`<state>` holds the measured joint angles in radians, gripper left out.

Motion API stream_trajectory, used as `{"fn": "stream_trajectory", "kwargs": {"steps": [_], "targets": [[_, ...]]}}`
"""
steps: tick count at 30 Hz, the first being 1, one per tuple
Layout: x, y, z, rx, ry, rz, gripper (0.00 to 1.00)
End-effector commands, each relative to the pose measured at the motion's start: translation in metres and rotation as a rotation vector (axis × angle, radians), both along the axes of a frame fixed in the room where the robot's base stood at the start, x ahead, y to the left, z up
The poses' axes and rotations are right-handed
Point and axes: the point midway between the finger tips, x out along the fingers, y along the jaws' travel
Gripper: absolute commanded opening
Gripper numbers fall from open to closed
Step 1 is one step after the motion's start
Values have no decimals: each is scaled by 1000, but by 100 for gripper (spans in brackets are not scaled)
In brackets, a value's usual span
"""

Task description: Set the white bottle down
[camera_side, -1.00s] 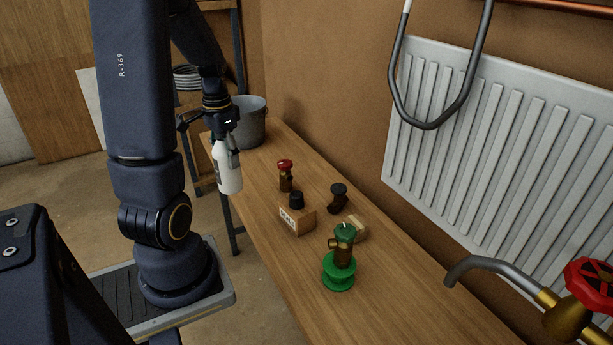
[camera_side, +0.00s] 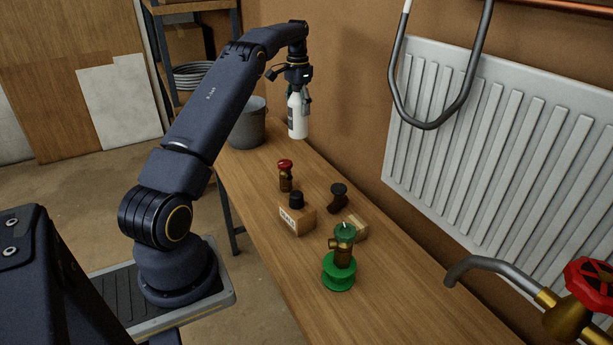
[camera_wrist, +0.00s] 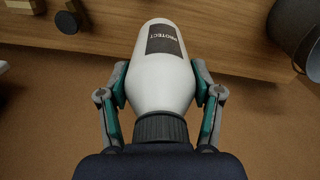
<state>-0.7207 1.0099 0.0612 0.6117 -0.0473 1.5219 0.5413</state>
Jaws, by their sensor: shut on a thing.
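The white bottle (camera_side: 297,118) hangs upright in my gripper (camera_side: 300,98) near the far end of the wooden bench. In the wrist view the bottle (camera_wrist: 165,80) has a dark label and a dark ribbed cap, and the fingers of my gripper (camera_wrist: 163,92) close on it from both sides. In the side view the bottle shows to the right of the grey bucket. It seems to be above the bench top, but the gap under it is hard to judge.
The grey bucket (camera_side: 248,124) stands at the bench's far end. Nearer are a red-topped valve (camera_side: 285,176), a wooden block with a black knob (camera_side: 297,217), a black-headed valve (camera_side: 338,197) and a green-topped valve (camera_side: 344,245) on a green stand. A radiator (camera_side: 510,150) hangs on the wall.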

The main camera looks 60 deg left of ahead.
Motion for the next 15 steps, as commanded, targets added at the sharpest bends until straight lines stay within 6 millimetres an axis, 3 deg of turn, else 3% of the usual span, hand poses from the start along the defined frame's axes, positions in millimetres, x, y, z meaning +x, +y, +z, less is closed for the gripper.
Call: {"fn": "stream_trajectory", "kwargs": {"steps": [7, 15], "targets": [[30, -7, -39, 0, -2, -42, 3], [32, -14, -64, 3, -4, -53, 3]]}}
